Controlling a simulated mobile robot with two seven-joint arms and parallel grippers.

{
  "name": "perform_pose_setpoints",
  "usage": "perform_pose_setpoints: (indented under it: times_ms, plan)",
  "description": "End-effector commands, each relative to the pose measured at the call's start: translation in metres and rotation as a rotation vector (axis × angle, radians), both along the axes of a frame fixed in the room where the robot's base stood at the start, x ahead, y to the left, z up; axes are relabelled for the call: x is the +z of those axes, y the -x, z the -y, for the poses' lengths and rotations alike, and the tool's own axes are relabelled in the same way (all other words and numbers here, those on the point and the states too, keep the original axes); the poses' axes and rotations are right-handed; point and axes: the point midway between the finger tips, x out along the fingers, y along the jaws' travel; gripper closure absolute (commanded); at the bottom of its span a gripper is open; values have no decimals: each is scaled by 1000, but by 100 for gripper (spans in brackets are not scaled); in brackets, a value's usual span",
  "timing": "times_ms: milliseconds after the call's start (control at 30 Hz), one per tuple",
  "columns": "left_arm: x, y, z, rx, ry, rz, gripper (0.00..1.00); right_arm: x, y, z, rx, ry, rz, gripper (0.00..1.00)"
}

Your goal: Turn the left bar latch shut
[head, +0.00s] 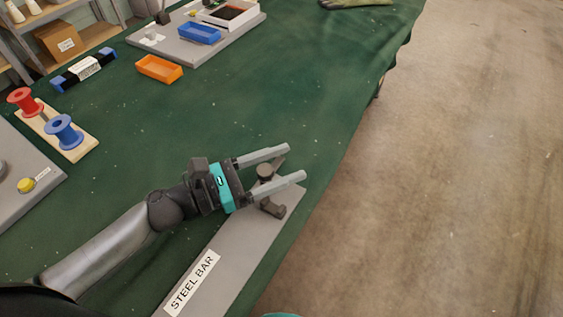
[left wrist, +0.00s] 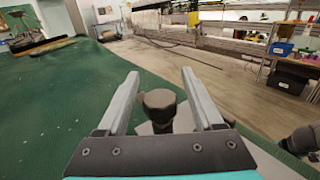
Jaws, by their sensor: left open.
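The bar latch (head: 271,208) is a dark bracket with a round knob on top, at the far end of a grey plate labelled STEEL BAR (head: 232,250). My left gripper (head: 294,162) is open, its two grey fingers spread on either side of the latch knob. In the left wrist view, the dark round knob (left wrist: 159,105) stands between the open fingers (left wrist: 160,82), with a gap visible on both sides. Part of the latch is hidden by the lower finger in the head view, so its turn angle is hard to tell.
A green-covered table (head: 250,90) lies around the plate, its right edge close beyond the latch. Red (head: 25,100) and blue (head: 64,131) spools stand on a wooden base at left. An orange tray (head: 159,69) is further back. The middle of the table is clear.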

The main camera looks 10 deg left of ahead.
Motion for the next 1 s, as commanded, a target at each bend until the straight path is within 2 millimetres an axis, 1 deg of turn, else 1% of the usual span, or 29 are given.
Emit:
perform_pose_setpoints:
  times_ms: [167,767,1000]
  plan:
    - [0,0,0,0,0,0,32,0,0,0,0,-1,0,50]
    - [0,0,0,0,0,0,100,0,0,-1,-1,-2,0,50]
    - [0,0,0,-1,0,0,100,0,0,-1,-1,-2,0,50]
